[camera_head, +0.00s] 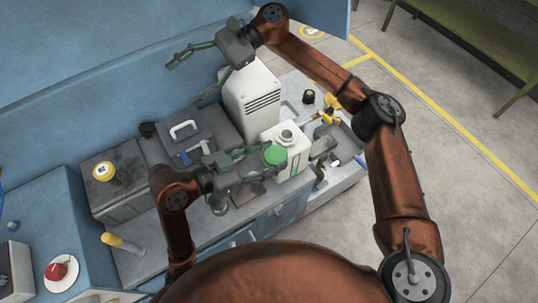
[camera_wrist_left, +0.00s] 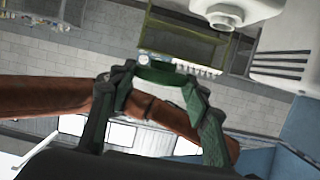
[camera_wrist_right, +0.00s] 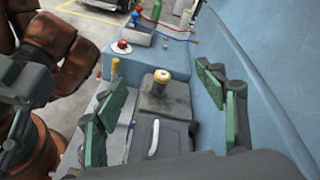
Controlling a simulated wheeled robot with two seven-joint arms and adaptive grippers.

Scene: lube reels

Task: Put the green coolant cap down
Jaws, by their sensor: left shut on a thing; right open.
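The green coolant cap (camera_head: 276,155) is held in my left gripper (camera_head: 266,158), whose two fingers are shut on it. The cap also shows between the fingertips in the left wrist view (camera_wrist_left: 164,75). It appears just left of and below the bare neck of a white jug (camera_head: 297,158) in the head view. The jug's neck shows at the top of the left wrist view (camera_wrist_left: 226,16), apart from the cap. My right gripper (camera_head: 190,76) is open and empty, high over the back of the bench; its spread fingers show in the right wrist view (camera_wrist_right: 170,112).
A tall white vented box (camera_head: 250,98) stands behind the jug. A dark case with a white handle (camera_head: 184,130) and a yellow-topped container (camera_head: 104,172) stand left. A grey tray (camera_head: 342,138) and small yellow parts lie right. Bare bench top (camera_head: 140,262) shows at front left.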

